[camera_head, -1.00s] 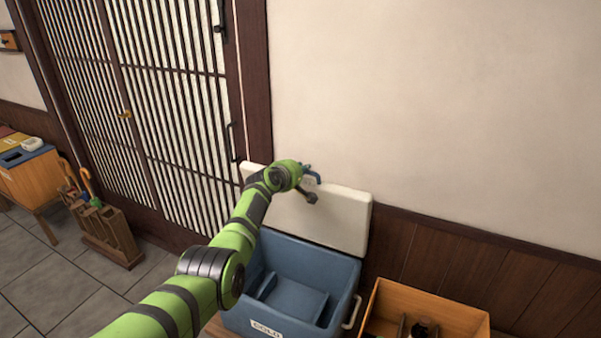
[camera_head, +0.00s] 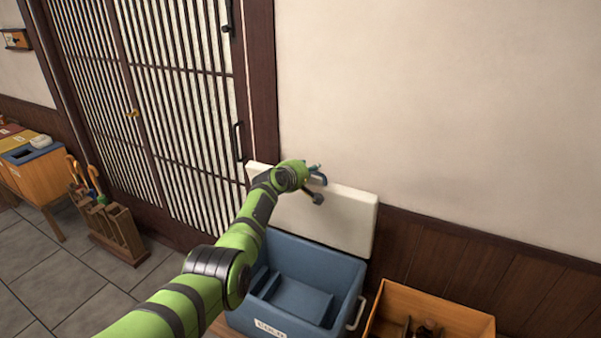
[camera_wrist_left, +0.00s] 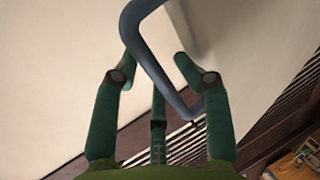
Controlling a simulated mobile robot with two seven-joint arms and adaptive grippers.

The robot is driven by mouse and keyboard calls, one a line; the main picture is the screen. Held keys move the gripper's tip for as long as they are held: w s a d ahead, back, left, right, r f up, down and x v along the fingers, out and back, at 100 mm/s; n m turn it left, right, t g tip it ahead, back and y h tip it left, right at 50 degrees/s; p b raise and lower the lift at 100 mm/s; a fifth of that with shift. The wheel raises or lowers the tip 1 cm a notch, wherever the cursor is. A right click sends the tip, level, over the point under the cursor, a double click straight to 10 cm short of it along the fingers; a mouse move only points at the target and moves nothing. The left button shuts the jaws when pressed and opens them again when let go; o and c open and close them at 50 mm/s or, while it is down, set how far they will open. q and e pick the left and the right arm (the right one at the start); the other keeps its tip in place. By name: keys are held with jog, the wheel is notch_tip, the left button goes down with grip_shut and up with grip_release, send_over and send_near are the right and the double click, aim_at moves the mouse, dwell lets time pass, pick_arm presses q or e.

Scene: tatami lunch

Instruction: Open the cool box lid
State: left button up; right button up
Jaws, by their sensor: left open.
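The cool box (camera_head: 350,290) is a blue tub with a pale label on its front and a handle on its right side. Its white lid (camera_head: 345,218) stands raised against the wall at the back, and the tub's inside shows. My left gripper (camera_head: 318,180) is at the lid's upper edge, partly hidden by my green arm. In the left wrist view, its green fingers (camera_wrist_left: 165,75) are open around a blue-grey bar handle (camera_wrist_left: 155,65). I cannot tell whether they touch it. My right gripper is not in view.
An open wooden crate (camera_head: 430,318) with dark items stands right of the cool box. A slatted door (camera_head: 180,120) and an umbrella stand (camera_head: 115,235) are to the left. A wooden cabinet (camera_head: 40,180) stands farther left. Grey floor tiles between them are clear.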

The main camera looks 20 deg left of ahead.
pick_arm(q)
jog(key=v, duration=1.2)
dwell(0.6)
